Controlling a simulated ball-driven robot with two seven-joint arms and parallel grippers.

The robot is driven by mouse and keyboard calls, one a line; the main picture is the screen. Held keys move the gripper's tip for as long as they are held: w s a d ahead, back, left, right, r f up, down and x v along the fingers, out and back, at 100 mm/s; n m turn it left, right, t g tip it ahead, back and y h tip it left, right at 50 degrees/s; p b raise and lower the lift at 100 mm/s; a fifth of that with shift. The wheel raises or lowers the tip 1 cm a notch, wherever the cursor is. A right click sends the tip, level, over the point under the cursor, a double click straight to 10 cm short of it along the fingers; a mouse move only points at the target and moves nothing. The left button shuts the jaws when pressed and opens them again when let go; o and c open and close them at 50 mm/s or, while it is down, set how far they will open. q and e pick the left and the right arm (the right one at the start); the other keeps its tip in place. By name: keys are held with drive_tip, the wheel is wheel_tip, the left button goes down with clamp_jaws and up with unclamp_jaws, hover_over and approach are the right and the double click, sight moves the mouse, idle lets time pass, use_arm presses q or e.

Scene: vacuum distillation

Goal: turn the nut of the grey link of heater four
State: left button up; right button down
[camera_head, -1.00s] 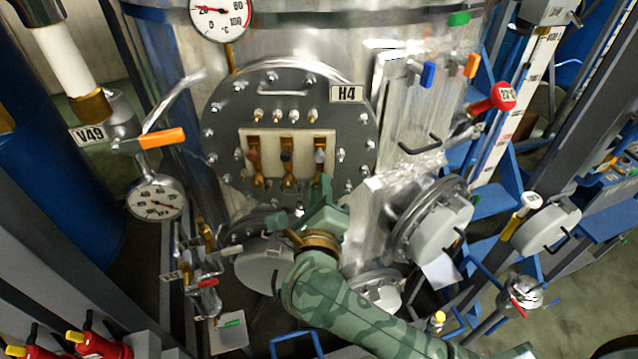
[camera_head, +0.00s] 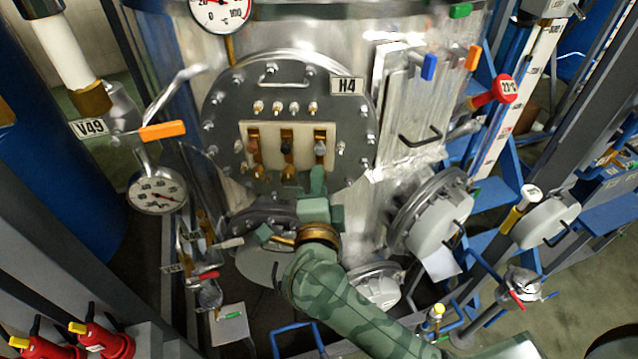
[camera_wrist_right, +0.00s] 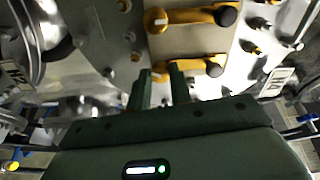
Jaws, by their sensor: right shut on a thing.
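Heater four is the round bolted flange with the H4 plate (camera_head: 347,86) on the vessel. On its pale panel are three upright copper-coloured links with red-brown, black and grey knobs. The grey link (camera_head: 320,148) is the right one. In the right wrist view, the grey link (camera_wrist_right: 195,68) lies across the picture, just beyond my fingertips. My right gripper (camera_head: 318,178) comes up from below to the lower end of this link. In the wrist view its fingers (camera_wrist_right: 162,78) are shut on the brass nut there, which they partly hide. My left gripper is not in view.
The black link (camera_head: 287,148) stands close left of the grey one. Bolts ring the flange (camera_head: 222,110). A round cover with a handle (camera_head: 435,215) juts out at the right. The V49 valve handle (camera_head: 162,131) and a gauge (camera_head: 157,190) are at the left.

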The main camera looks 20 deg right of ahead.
drive_tip(key=shift+n, duration=0.3)
drive_tip(key=c, duration=1.3)
unclamp_jaws()
drive_tip(key=shift+o, duration=0.2)
drive_tip(key=shift+a+f, duration=0.1)
